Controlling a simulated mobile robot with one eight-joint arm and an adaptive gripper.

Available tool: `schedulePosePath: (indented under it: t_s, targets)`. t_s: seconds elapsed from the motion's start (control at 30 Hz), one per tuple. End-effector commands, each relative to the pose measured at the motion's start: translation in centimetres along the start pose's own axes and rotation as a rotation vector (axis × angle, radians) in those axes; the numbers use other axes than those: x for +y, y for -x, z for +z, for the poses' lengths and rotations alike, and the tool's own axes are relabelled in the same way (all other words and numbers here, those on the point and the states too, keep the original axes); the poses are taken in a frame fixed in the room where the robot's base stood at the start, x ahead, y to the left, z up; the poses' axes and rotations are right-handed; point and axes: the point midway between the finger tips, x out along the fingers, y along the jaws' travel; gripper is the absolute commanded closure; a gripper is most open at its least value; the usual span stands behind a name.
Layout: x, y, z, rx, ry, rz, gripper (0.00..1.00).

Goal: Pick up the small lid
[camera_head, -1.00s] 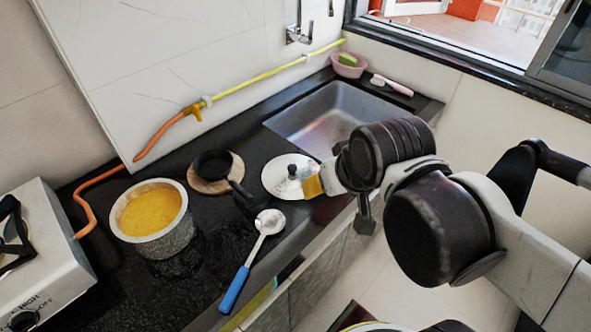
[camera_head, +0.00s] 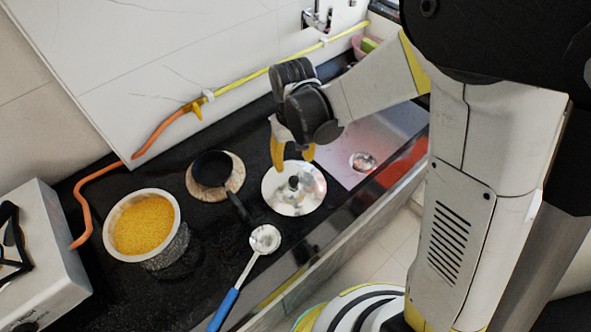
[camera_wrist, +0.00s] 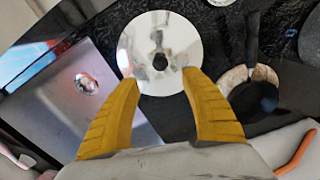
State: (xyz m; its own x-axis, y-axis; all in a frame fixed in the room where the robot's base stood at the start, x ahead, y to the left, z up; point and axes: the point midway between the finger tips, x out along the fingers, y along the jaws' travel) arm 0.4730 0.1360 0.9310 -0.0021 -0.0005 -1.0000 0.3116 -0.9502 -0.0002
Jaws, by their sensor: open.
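The small lid (camera_head: 308,196) is a round, shiny metal disc with a black knob (camera_head: 293,183) at its centre. It lies on the black counter between the pan and the sink. My gripper (camera_head: 292,160) is open and empty, above the back edge of the lid. In the wrist view the lid (camera_wrist: 178,32) is at the top centre, its knob just beyond and between the yellow fingertips (camera_wrist: 160,76). The fingers overlap the lid's near edge in that view; whether they touch it I cannot tell.
A small black pan (camera_head: 212,168) on a round wooden board (camera_head: 237,180) stands left of the lid. A blue-handled ladle (camera_head: 265,240) lies in front. A pot of yellow grain (camera_head: 144,225) stands further left. The sink (camera_head: 345,170) is right of the lid.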

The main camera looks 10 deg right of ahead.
Motion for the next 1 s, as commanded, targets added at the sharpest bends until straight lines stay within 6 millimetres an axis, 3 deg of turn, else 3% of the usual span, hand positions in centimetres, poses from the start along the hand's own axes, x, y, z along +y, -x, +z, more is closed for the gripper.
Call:
schedulePosePath:
  t_s: [0.1, 0.37, 0.63, 0.9, 0.93, 1.0]
  targets:
    - [0.0, -2.4, 0.0, 0.001, -0.001, 0.0, 0.47]
    - [0.0, -4.3, 0.1, 0.002, -0.001, 0.0, 0.47]
    - [0.0, -8.4, 0.5, 0.002, -0.001, 0.0, 0.47]
    - [0.0, -8.7, 0.6, 0.002, -0.001, 0.0, 0.47]
    - [0.0, -8.7, 0.6, 0.002, -0.001, 0.0, 0.51]
    - [0.0, -8.7, 0.6, 0.002, -0.001, 0.0, 0.73]
